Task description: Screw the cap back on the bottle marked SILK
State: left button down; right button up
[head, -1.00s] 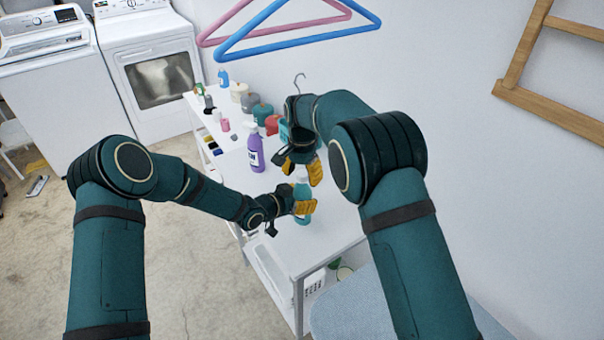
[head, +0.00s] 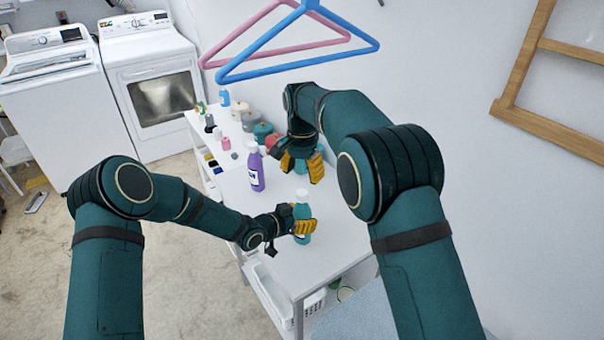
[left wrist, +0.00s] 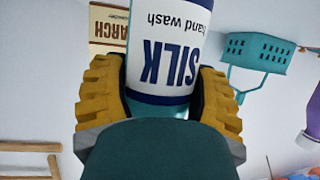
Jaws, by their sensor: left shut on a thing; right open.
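The teal SILK bottle (head: 303,212) stands upright near the front of the white table. My left gripper (head: 302,227) is shut around its body. In the left wrist view the SILK hand wash label (left wrist: 170,62) shows upside down between the yellow fingers (left wrist: 165,95). A pale piece (head: 302,195) tops the bottle in the head view; it looks like the cap, but it is too small to tell how it sits. My right gripper (head: 301,166) is open above and behind the bottle, apart from it. The bottle's top is out of the left wrist view.
A purple bottle (head: 257,171) stands left of my right gripper. A small grey object (head: 234,155), a pink one (head: 226,143) and several jars stand farther back on the table (head: 268,215). A teal basket (left wrist: 257,52) shows in the left wrist view. Blue and pink hangers (head: 300,66) hang above.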

pick_arm(q)
grip_release()
jog(key=v, duration=1.2)
